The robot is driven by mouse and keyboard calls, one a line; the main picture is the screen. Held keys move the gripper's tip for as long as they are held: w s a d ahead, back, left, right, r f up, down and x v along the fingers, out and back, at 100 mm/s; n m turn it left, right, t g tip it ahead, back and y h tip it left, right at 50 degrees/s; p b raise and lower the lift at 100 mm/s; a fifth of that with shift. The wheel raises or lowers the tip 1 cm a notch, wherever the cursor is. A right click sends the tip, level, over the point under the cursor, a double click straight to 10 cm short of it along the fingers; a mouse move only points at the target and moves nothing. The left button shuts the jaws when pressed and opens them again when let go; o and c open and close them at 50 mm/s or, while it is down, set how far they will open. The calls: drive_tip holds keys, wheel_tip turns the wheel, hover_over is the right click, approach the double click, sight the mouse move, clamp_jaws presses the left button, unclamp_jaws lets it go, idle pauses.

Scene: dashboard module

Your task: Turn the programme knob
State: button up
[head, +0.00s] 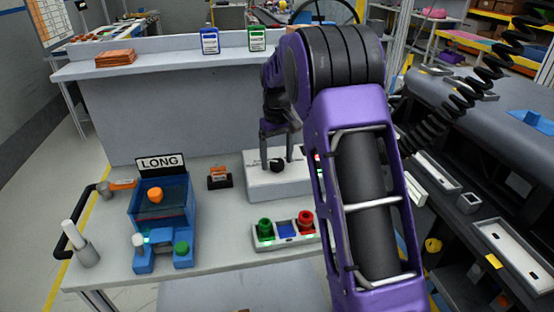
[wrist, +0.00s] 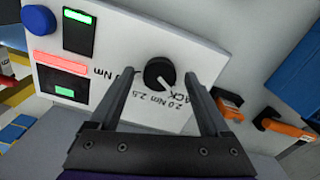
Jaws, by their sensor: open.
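The programme knob (wrist: 160,73) is a round black dial with a white pointer mark on a white panel (wrist: 120,45). Printed torque markings such as "2.0 Nm" and "2.5" surround it. In the head view the knob (head: 277,165) sits on top of the white box (head: 262,184), right of the table's middle. My gripper (wrist: 165,82) is open, with one finger on each side of the knob in the wrist view. Gaps show between fingers and knob, and I cannot tell how far above the panel the fingertips are. My purple arm hides the box's right part in the head view.
A small orange-and-black item (head: 219,177) stands left of the box. A block with green and red buttons (head: 287,231) lies in front. A blue machine with a "LONG" sign (head: 162,205) stands at the left. A grey raised shelf (head: 190,60) runs behind.

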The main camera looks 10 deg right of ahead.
drive_tip(key=shift+f, duration=0.1)
clamp_jaws()
idle(0.4)
drive_tip(key=shift+m, duration=0.3)
drive_tip(key=m+p, duration=0.2)
drive_tip(key=m, duration=0.1)
drive_tip(key=shift+m+p, duration=0.9)
drive_tip(key=shift+m, duration=1.1)
unclamp_jaws()
